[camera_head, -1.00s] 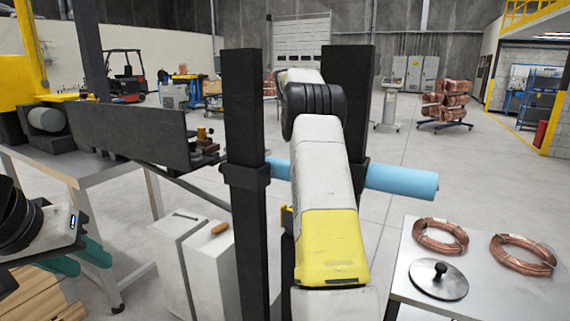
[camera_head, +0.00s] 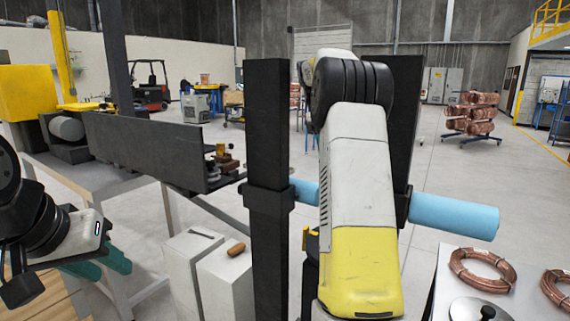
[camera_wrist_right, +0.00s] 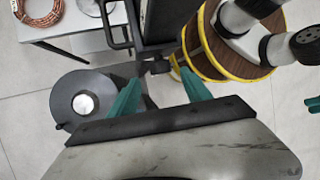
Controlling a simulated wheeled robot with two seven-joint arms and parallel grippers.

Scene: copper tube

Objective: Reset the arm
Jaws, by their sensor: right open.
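My left gripper (camera_head: 98,264) comes in at the lower left of the head view. Its two teal fingers stand apart with nothing seen between them. A white and yellow arm link of mine fills the middle of the head view and hides part of what lies behind it. My right gripper is not seen in the head view. In the right wrist view my right gripper (camera_wrist_right: 161,95) is open, its teal fingers spread and empty above the floor.
A blue cylinder (camera_head: 453,216) crosses behind two dark posts (camera_head: 267,150). Copper coils (camera_head: 482,268) lie on a table at right. A bench with a dark plate (camera_head: 140,150) stands at left, white cabinets (camera_head: 225,285) below. A wooden drum (camera_wrist_right: 215,45) shows in the wrist view.

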